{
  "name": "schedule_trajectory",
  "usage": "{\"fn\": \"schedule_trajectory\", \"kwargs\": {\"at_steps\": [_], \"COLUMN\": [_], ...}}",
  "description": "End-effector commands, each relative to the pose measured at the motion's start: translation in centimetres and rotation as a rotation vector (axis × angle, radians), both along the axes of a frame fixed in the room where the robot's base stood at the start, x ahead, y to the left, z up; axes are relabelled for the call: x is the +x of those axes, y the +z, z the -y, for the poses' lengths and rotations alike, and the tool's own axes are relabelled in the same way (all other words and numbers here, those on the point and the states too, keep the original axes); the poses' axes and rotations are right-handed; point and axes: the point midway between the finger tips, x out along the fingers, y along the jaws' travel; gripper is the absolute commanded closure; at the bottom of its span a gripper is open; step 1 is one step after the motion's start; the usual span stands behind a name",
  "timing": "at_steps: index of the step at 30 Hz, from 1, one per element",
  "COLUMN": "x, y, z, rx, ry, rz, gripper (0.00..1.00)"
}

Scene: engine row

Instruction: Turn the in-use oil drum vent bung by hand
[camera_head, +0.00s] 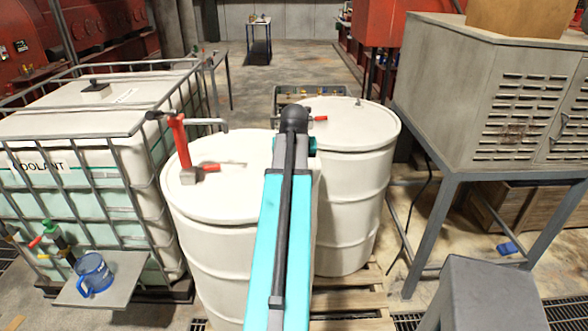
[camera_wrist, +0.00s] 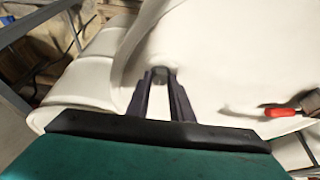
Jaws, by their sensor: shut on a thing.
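Two white drums stand side by side in the head view. The left drum (camera_head: 225,207) carries a red hand pump (camera_head: 179,140) with a bent spout. The other drum (camera_head: 365,135) is behind and to the right. In the wrist view my gripper (camera_wrist: 160,82) has its two dark fingers around a small dark grey bung (camera_wrist: 160,71) on a white drum lid (camera_wrist: 215,55). This appears to be the left drum, since a red handle (camera_wrist: 281,112) by a grey base shows at right. In the head view my arm hides the bung and fingers.
A caged coolant tank (camera_head: 90,190) stands left, with a blue jug (camera_head: 94,272) on its small shelf. A grey cabinet on a metal stand (camera_head: 480,90) is at right. A grey block (camera_head: 490,290) is at front right. The aisle behind the drums is partly clear.

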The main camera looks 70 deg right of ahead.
Motion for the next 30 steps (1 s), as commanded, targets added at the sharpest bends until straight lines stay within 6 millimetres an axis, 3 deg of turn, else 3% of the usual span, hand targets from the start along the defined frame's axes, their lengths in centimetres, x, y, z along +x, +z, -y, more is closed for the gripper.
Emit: {"fn": "schedule_trajectory", "kwargs": {"at_steps": [12, 13, 16, 30], "x": [0.30, 0.31, 0.28, 0.06], "y": [-0.18, -0.18, -0.17, 0.25], "z": [-0.33, -0.34, -0.30, -0.23], "rx": [0.010, 0.010, 0.009, 0.003], "ry": [0.014, 0.014, 0.014, 0.010], "rz": [0.005, 0.005, 0.004, 0.002], "gripper": [1.00, 0.77, 0.61, 0.61]}}
